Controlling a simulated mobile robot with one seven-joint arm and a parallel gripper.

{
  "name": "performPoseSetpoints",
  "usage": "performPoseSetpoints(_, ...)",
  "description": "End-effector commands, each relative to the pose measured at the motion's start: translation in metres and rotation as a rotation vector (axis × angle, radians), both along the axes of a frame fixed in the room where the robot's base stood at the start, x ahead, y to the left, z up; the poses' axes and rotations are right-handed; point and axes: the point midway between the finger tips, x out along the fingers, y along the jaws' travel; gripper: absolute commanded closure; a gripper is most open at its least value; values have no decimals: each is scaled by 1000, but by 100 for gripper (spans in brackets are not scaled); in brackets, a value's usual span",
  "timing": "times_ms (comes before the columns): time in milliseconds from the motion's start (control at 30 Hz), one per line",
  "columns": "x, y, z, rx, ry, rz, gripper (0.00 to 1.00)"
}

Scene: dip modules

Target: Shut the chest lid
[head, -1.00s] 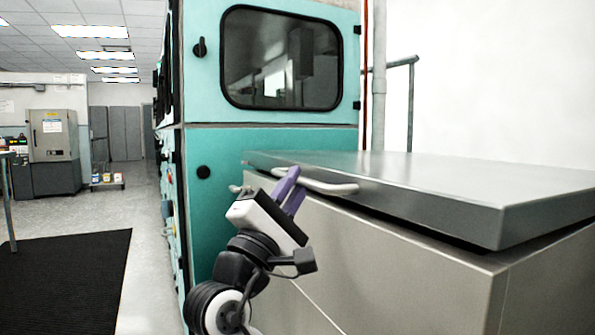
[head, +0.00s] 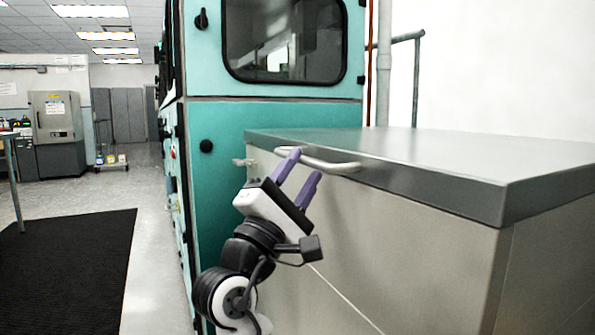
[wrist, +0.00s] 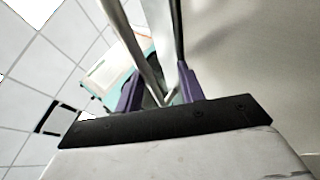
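The chest (head: 420,240) is a large grey metal box on the right in the head view. Its lid (head: 420,155) lies flat on the body, with no gap showing along the front edge. A curved bar handle (head: 330,164) is fixed to the lid's front. My gripper (head: 301,170) is at the handle's left end, its two purple fingers apart. In the wrist view the fingers (wrist: 160,92) are spread, with metal bars showing between and beyond them. I cannot tell whether a finger touches the handle.
A teal cabinet (head: 225,130) with a dark window stands behind and left of the chest. A black mat (head: 65,265) lies on the floor at the left. A grey machine (head: 55,120) and a small trolley (head: 112,160) stand far back left. The aisle floor is clear.

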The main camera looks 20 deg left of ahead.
Motion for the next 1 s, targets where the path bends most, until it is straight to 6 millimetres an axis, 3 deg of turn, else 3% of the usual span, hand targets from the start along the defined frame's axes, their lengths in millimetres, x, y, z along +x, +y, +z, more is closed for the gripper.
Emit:
performPoseSetpoints(567,-2,3,0,-4,1,4,66)
performPoseSetpoints(1000,-50,17,-39,-3,2,5,66)
